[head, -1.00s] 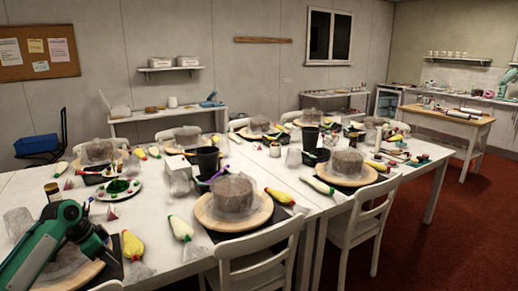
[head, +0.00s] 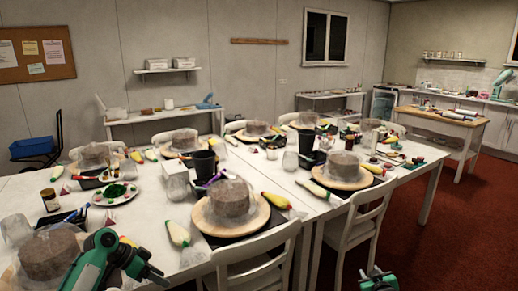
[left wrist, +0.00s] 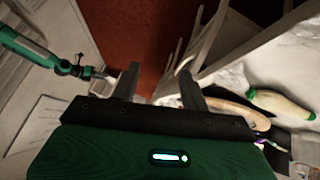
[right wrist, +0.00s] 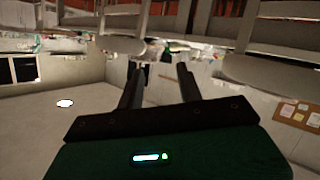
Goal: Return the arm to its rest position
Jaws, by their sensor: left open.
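My left arm (head: 100,262) crosses the lower left of the head view, in front of a wrapped cake at the table's near edge. Its fingertips cannot be made out there. In the left wrist view my left gripper (left wrist: 158,76) is open and empty, pointing at red carpet and chair parts. A green part of my right arm (head: 378,282) shows at the bottom edge of the head view. In the right wrist view my right gripper (right wrist: 158,72) has its fingers apart with nothing between them, and the room looks upside down.
Wrapped cakes (head: 230,198) on round wooden boards and piping bags (head: 177,232) crowd the white table. White chairs (head: 255,258) stand along its near side. Red carpet (head: 450,240) lies open at the right. A green-capped piping bag (left wrist: 283,108) shows near the left gripper's view edge.

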